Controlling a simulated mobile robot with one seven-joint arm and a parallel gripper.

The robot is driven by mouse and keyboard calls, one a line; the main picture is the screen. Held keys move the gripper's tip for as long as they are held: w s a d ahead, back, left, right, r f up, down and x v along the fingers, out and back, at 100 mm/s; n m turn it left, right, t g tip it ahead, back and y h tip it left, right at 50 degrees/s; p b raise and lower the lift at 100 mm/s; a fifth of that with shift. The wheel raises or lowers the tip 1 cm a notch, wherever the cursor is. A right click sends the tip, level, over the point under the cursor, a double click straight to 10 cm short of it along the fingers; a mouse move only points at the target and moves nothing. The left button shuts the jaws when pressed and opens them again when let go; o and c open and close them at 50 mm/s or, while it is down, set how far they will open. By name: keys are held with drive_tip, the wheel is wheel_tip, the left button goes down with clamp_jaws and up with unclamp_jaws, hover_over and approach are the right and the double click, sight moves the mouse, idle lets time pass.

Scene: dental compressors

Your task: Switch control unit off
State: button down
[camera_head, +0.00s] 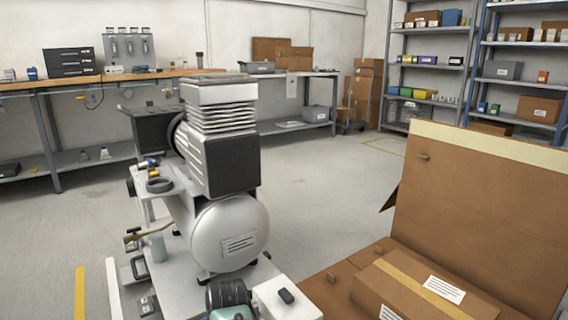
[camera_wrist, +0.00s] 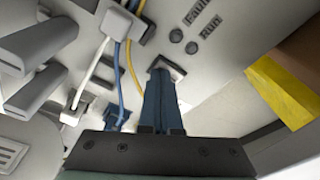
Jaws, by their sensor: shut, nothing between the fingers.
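The control unit is a pale box (camera_head: 288,305) at the bottom of the head view, beside the compressor's white tank. A small black part (camera_head: 286,296), which looks like a switch, sits on its top. In the wrist view, the pale panel (camera_wrist: 225,80) carries the labels "Fault" and "Run" with two dark round indicators. My gripper (camera_wrist: 162,78) is shut and empty, its blue fingers together. The fingertips are at a dark-framed square part (camera_wrist: 175,68) on the panel, partly hidden behind them. I cannot tell whether they touch it, or which position the switch is in.
Blue, white and yellow cables (camera_wrist: 127,60) run close left of my fingers. A yellow-edged part (camera_wrist: 285,92) lies right. The compressor (camera_head: 220,150) stands behind the unit; an open cardboard box (camera_head: 470,210) stands right. Open floor lies beyond.

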wheel_tip(320, 180, up, 7)
drive_tip(key=p, duration=0.7)
